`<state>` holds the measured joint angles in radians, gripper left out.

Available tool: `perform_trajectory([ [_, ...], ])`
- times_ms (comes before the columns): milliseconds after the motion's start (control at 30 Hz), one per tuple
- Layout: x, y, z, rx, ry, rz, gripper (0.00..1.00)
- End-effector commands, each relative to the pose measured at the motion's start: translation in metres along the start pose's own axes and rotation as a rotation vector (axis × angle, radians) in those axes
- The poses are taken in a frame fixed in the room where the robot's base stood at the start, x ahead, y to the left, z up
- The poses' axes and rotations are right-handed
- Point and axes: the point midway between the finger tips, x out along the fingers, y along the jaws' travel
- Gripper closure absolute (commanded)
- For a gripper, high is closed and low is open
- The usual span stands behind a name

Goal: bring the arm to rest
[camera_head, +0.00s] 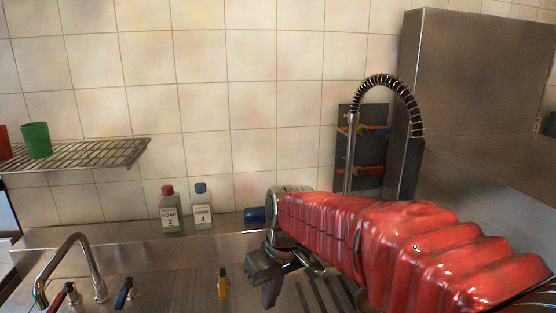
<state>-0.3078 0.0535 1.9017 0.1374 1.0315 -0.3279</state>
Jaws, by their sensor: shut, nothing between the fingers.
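My arm, in a ribbed red sleeve, reaches in from the lower right over a steel sink counter (190,285). My gripper (270,297) is at the arm's end, low in the middle of the view, pointing down. It is shut and holds nothing. The sleeve hides part of the counter and wall behind it. I cannot tell how far the fingertips are from the counter.
A small yellow-orange object (223,284) stands left of the gripper. Soap bottle 2 (171,212) and bottle 4 (203,207) stand at the back. A faucet (77,262) is at left, a spring hose tap (392,85) behind the arm. A rack (95,153) holds cups.

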Motion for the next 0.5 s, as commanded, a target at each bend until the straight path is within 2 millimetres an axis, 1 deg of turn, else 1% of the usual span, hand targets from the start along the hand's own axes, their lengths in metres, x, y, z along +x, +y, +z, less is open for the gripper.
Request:
perform_trajectory([
  [33,-0.004,0.003,0.01,0.027,0.007,0.01,1.0],
  [100,-0.008,0.007,0.022,0.066,0.014,0.023,1.0],
  [500,-0.026,0.024,0.091,0.261,0.069,0.089,1.0],
])
